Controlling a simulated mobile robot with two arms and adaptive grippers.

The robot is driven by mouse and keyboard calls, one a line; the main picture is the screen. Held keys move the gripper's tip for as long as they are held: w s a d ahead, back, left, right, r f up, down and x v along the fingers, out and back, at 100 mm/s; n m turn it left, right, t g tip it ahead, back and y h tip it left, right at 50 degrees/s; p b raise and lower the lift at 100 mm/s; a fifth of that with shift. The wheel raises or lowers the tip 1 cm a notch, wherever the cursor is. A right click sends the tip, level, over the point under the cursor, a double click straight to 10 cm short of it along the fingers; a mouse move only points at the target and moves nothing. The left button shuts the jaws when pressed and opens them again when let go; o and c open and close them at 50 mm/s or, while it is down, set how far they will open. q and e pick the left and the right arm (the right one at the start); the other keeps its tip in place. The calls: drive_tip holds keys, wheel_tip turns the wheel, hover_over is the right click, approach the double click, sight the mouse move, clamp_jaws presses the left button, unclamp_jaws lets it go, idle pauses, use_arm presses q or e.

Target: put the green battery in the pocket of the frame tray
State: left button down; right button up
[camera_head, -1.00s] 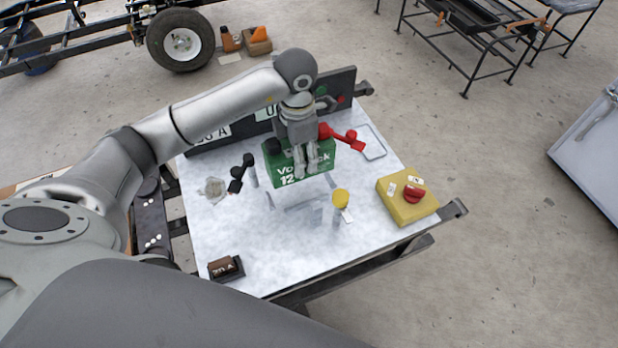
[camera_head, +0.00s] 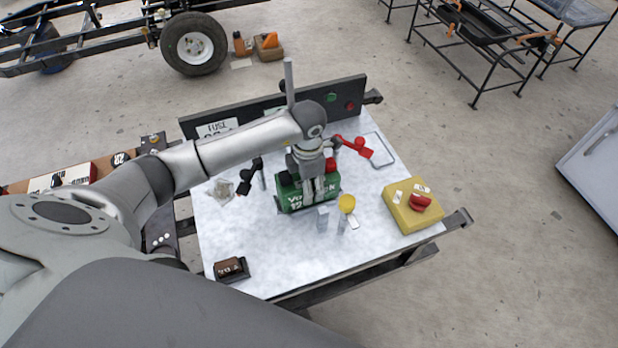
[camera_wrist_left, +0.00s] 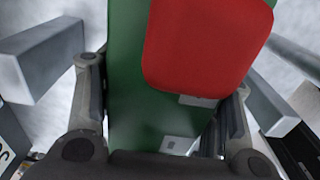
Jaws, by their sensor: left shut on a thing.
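My left gripper (camera_head: 315,190) is shut on the green battery (camera_head: 293,194), one finger over its lettered side. The battery is upright, low over the bench; I cannot tell whether it touches. In the left wrist view the green battery (camera_wrist_left: 125,70) runs between the fingers, with a red cap (camera_wrist_left: 205,45) on top. Light grey blocks stand either side of it, one at left (camera_wrist_left: 40,60) and one at right (camera_wrist_left: 268,108). One grey block (camera_head: 322,216) shows at its front right in the head view. These look like parts of the frame tray; its pocket is hidden. My right gripper is not in view.
A yellow box with a red knob (camera_head: 412,205) stands at right. A yellow-capped post (camera_head: 346,204) is close right of the battery. A red clamp (camera_head: 352,146) and black clamp (camera_head: 250,178) flank it. A dark panel (camera_head: 265,115) lines the back.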

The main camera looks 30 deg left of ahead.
use_arm(q)
drive_tip(key=shift+w+d+f, duration=0.1)
drive_tip(key=shift+d+f, duration=0.05)
drive_tip(key=shift+d, duration=0.05)
drive_tip(key=c, duration=0.8)
unclamp_jaws()
drive_tip(key=shift+s+f, duration=0.2)
drive_tip(key=shift+f, duration=0.05)
drive_tip(key=o, duration=0.3)
drive_tip(key=shift+s+r, duration=0.1)
drive_tip(key=shift+r, duration=0.1)
drive_tip(key=shift+r, duration=0.1)
wheel_tip(320, 180, up, 12)
drive_tip(key=shift+a+f+b, duration=0.1)
drive_tip(key=shift+b, duration=0.4)
